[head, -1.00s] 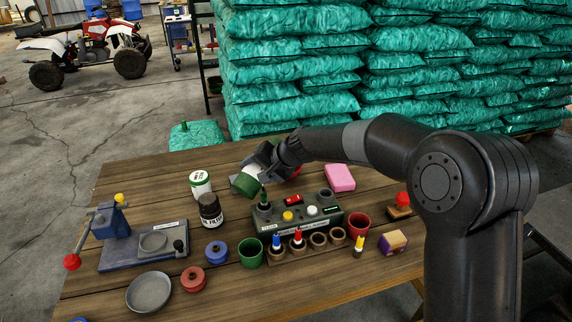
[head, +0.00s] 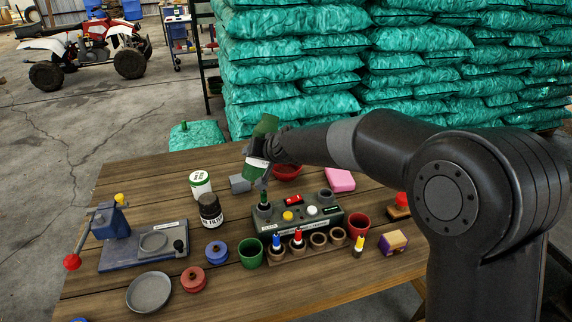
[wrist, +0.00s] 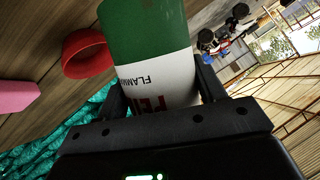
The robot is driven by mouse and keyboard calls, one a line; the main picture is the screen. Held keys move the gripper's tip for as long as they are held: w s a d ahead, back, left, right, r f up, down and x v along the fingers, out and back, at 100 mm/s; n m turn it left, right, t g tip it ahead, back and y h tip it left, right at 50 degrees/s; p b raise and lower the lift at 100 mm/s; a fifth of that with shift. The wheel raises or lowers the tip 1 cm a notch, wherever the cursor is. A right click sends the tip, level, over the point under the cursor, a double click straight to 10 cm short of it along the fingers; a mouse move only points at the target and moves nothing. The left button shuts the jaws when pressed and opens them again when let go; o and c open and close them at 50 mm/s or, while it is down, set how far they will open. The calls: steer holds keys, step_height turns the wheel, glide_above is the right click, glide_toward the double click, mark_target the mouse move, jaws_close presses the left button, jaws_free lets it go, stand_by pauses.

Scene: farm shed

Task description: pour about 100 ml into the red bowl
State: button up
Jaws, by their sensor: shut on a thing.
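A green container (head: 264,131) with a white label is in my gripper (head: 258,158). The wrist view shows the container (wrist: 150,35) between both fingers, with partly hidden lettering that includes "FLAMM". The red bowl (head: 288,172) sits on the table just right of and below the gripper, partly covered by my arm. The bowl also shows in the wrist view (wrist: 88,54), beside the container.
The control box (head: 285,222) with buttons stands in front, a pink block (head: 340,178) to the right and a grey block (head: 240,184) to the left. A red cup (head: 357,226), green cup (head: 250,253), white-lidded jar (head: 200,184) and dark oil filter (head: 210,210) stand nearby.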

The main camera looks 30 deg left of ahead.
steer(key=shift+w+a+r+n+t, duration=0.1)
steer(key=shift+r+n+t, duration=0.9)
steer(key=shift+r+t, duration=0.55)
steer(key=shift+w+r+n+t+y, duration=0.2)
steer(key=shift+r+n+t+y, duration=0.1)
steer(key=shift+r+n+t, duration=0.25)
stand_by(1.0)
